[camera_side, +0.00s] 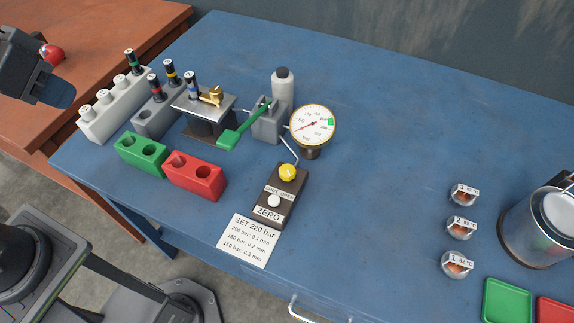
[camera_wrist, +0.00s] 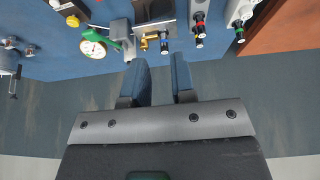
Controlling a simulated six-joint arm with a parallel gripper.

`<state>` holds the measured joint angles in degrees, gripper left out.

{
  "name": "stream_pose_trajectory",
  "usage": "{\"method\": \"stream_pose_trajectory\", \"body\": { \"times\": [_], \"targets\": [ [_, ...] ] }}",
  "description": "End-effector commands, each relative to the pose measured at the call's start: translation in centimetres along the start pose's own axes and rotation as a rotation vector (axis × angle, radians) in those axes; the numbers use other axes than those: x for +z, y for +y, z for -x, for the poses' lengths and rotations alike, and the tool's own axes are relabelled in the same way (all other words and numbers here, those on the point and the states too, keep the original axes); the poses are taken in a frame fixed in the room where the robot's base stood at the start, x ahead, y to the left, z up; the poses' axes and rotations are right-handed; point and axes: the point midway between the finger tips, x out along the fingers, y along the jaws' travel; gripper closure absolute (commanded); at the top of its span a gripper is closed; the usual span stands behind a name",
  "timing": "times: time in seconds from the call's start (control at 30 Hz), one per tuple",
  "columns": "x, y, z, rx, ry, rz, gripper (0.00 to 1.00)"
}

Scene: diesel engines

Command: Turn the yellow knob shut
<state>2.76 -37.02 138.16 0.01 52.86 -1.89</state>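The yellow knob (camera_side: 287,173) sits on top of a dark box (camera_side: 262,213) beside a "SHUT OPEN" label. A white button (camera_side: 274,201) marked "ZERO" is on the same box. The knob shows small at the upper left of the wrist view (camera_wrist: 72,20); its exact turn is too small to read. My gripper (camera_side: 58,92) is at the far upper left in the side view, well away from the knob. In the wrist view its two blue fingers (camera_wrist: 161,78) stand apart with nothing between them.
A round gauge (camera_side: 313,123) stands behind the knob box. A pump with a green lever (camera_side: 243,127), a green block (camera_side: 141,155) and a red block (camera_side: 194,176) lie to its left. A "SET 220 bar" card (camera_side: 245,241) lies in front.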

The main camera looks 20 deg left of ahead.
Motion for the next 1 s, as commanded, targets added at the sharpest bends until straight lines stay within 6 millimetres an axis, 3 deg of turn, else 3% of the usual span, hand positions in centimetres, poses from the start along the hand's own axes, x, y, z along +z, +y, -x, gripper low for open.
{"method": "stream_pose_trajectory", "body": {
  "times": [0.2, 0.37, 0.5, 0.67, 0.8, 1.0],
  "targets": [
    [-6.1, 4.5, -1.4, 0.047, -0.121, -0.041, 0.55],
    [-9.7, 9.2, -3.9, 0.065, -0.208, -0.071, 0.40],
    [-11.6, 14.1, -7.1, 0.067, -0.286, -0.100, 0.39],
    [-12.2, 20.2, -11.3, 0.057, -0.366, -0.136, 0.39],
    [-11.5, 24.5, -14.5, 0.041, -0.418, -0.161, 0.39],
    [-10.5, 27.4, -16.8, 0.027, -0.452, -0.177, 0.39]
  ]
}}
